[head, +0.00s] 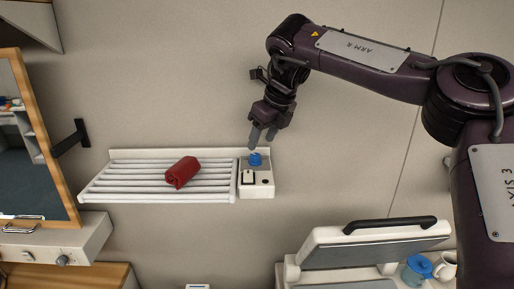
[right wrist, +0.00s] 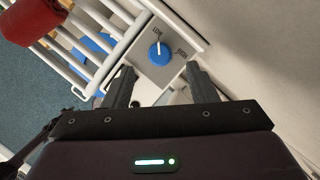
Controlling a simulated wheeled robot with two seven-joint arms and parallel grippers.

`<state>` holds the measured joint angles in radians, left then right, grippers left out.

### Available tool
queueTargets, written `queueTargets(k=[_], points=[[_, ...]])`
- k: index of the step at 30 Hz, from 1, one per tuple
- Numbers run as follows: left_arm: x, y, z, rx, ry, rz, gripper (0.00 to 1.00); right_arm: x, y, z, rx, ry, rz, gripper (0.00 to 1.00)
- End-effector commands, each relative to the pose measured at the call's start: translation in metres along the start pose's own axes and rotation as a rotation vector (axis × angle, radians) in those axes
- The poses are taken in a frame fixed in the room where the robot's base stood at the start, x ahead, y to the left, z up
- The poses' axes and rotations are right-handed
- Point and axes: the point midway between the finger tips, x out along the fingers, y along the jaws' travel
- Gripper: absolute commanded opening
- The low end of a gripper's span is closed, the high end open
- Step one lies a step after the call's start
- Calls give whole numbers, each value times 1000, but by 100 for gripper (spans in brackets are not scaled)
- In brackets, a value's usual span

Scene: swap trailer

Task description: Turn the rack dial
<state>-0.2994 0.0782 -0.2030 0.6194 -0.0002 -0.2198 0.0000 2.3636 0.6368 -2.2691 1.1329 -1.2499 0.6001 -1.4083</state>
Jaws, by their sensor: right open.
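The rack dial (head: 255,159) is a blue knob on the white control box (head: 262,190) at the right end of the rack. In the right wrist view the dial (right wrist: 160,54) shows a white pointer line, with lettering around it that seems to read LOW and HIGH. My right gripper (head: 263,138) is just above the dial in the head view, open and empty. In the right wrist view its two fingers (right wrist: 160,78) point toward the dial, one on either side, with the dial beyond the tips. My left gripper is not in view.
A white slatted rack (head: 150,190) on the wall holds a rolled red cloth (head: 182,172). A wood-framed mirror (head: 45,150) is at left. A white unit with a raised lid (head: 365,240), a blue pot (head: 416,268) and a white mug (head: 445,266) stand at lower right.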

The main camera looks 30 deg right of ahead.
Motion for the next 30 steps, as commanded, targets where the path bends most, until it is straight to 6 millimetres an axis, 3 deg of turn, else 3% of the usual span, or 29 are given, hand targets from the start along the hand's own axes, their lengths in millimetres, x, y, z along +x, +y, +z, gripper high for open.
queueTargets(k=[3,8,17,21,30], points=[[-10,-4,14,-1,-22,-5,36,19,0,0,0,5,1,52],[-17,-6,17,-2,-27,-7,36,41,0,0,1,4,1,52],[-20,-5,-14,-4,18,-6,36,56,0,0,1,-1,0,52],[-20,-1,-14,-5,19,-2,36,56,0,0,1,-1,-1,51],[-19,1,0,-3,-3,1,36,55,0,0,0,-1,-1,11]])
